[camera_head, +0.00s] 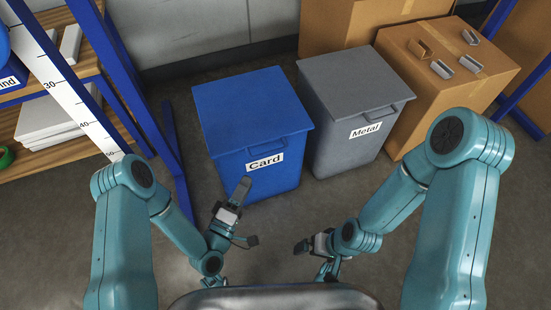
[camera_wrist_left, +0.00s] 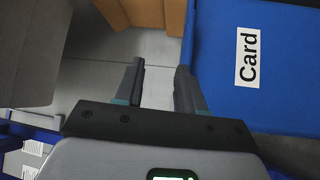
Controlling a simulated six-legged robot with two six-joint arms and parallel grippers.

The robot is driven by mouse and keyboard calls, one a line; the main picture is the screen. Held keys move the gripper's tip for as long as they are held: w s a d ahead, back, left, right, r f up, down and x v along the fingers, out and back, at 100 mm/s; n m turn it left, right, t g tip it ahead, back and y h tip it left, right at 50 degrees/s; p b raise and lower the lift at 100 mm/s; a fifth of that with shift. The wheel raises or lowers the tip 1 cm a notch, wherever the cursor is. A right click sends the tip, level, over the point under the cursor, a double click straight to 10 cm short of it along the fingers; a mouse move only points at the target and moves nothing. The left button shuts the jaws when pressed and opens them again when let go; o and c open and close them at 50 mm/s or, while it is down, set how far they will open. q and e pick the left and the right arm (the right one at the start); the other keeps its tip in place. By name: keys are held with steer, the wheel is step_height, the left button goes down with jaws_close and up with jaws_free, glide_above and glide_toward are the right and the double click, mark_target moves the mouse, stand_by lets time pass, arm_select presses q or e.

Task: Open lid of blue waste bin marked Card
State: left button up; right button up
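The blue waste bin (camera_head: 275,178) stands on the floor with a white "Card" label on its front. Its flat blue lid (camera_head: 250,103) is shut, and a handle shows along the lid's front edge. My left gripper (camera_head: 248,215) is open and empty, in front of the bin and below the label in the head view. In the left wrist view, its two fingers (camera_wrist_left: 160,88) are apart, with the blue bin (camera_wrist_left: 290,75) and its label to the right. My right gripper (camera_head: 313,260) appears open and empty, low and to the right of the left one.
A grey bin (camera_head: 345,145) marked "Metal" stands close on the right. Beyond it is a cardboard box (camera_head: 440,90) with several small metal pieces on top. A blue-framed shelf (camera_head: 175,160) with wooden boards stands at left. The floor in front of the bins is clear.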

mark_target(270, 152)
arm_select(q)
step_height(270, 152, down, 6)
steer(key=b, duration=0.4)
steer(key=b+x, duration=0.2)
steer(key=x, duration=1.3)
steer(key=shift+w+d+r, duration=0.15)
steer(key=shift+w+d, duration=0.1)
steer(key=shift+d, duration=0.1)
jaws_close()
